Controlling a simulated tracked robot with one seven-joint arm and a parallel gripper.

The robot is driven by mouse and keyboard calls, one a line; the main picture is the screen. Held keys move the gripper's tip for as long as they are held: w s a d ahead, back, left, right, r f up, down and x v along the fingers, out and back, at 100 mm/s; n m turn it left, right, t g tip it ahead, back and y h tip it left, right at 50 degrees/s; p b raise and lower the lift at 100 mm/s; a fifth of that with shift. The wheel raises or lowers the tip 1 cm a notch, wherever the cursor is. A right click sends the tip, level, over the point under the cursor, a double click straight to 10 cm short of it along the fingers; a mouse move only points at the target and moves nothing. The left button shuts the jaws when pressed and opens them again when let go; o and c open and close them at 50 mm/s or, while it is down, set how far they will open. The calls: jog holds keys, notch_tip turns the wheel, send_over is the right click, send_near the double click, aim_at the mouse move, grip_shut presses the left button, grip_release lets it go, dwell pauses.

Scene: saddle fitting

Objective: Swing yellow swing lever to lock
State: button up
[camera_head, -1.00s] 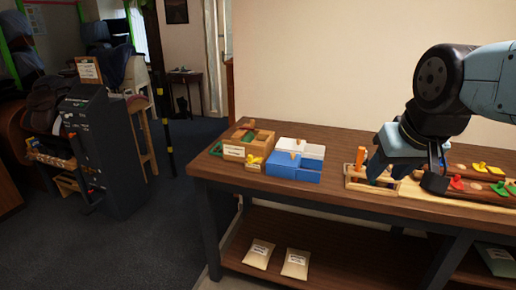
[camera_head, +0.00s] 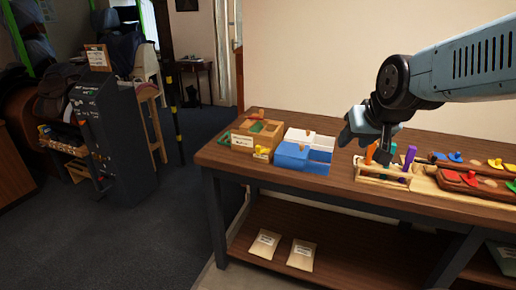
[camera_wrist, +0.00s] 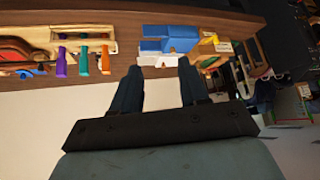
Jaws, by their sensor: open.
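Small yellow parts show in several places in the head view. One yellow piece (camera_head: 262,153) is at the front of the wooden box on the bench's left end. Another yellow piece (camera_head: 497,163) is on the rack at far right. They are too small to tell which is the swing lever, or how it is turned. My gripper (camera_head: 366,142) is above the bench, near the tool rack and right of the blue box. In the wrist view my gripper (camera_wrist: 159,74) has its two dark fingers apart with nothing between them.
The wooden bench (camera_head: 225,157) holds the wooden box (camera_head: 243,143), a blue and white box (camera_head: 290,157) and a tool rack (camera_head: 372,176) with upright coloured handles. A dark cabinet (camera_head: 95,130) stands on the floor at left. Floor between cabinet and bench is clear.

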jog(key=w+a+f+t, duration=0.1)
jog(key=w+a+f, duration=0.1)
jog(key=w, duration=0.3)
jog(key=w+a+f+t, duration=0.1)
jog(key=w+a+f, duration=0.1)
jog(key=w, duration=0.4)
jog(key=n+t+y, duration=0.3)
jog(key=t+y, duration=0.1)
jog(key=t, duration=0.4)
send_near(259, 149)
jog(key=x, duration=1.1)
grip_shut()
